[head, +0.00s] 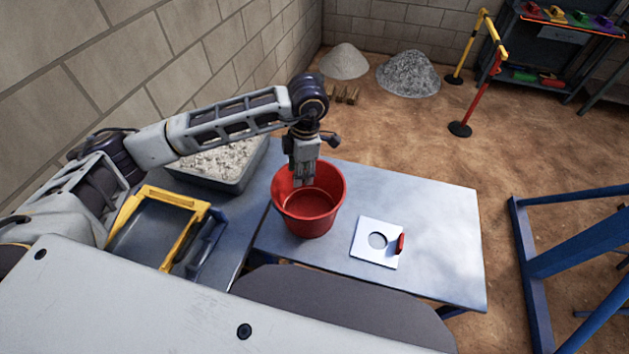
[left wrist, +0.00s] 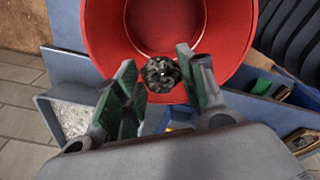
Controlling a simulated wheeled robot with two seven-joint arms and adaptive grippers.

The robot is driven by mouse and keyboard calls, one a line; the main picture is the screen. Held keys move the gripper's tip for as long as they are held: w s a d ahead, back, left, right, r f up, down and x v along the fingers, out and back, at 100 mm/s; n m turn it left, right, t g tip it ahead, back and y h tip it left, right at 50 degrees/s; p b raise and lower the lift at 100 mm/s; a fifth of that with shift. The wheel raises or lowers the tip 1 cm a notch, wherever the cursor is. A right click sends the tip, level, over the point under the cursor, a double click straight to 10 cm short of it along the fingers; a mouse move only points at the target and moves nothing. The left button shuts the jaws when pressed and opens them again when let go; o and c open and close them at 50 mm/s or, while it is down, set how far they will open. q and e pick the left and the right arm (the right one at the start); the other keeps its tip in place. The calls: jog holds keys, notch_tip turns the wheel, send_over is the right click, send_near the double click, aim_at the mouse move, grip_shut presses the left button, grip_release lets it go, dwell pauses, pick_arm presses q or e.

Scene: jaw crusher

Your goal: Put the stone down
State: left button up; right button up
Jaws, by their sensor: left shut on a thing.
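A dark, rough, roundish stone (left wrist: 160,74) shows between the fingertips of my left gripper (left wrist: 158,82) in the left wrist view. In the head view, my left gripper (head: 303,182) points down over the red bucket (head: 309,214), its fingertips at or near the height of the rim. The stone cannot be made out in the head view. The bucket stands on the grey metal table (head: 440,220), and its visible inside looks empty. It also fills much of the left wrist view (left wrist: 235,22). My right gripper is not in view.
A white plate (head: 366,249) with a round hole and a red handle lies right of the bucket. A grey tray (head: 233,184) of pale gravel and a yellow-handled tray (head: 150,230) are at left. A blue frame (head: 535,275) stands at right. The table's right part is clear.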

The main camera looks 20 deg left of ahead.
pick_arm(q)
jog(key=shift+a, duration=0.2)
jog(key=shift+s, duration=0.1)
jog(key=shift+s+r+y, duration=0.1)
jog(key=shift+y, duration=0.2)
jog(key=shift+f, duration=0.5)
notch_tip(320, 180, down, 13)
jog(key=shift+r+p, duration=0.15)
jog(key=shift+p, duration=0.9)
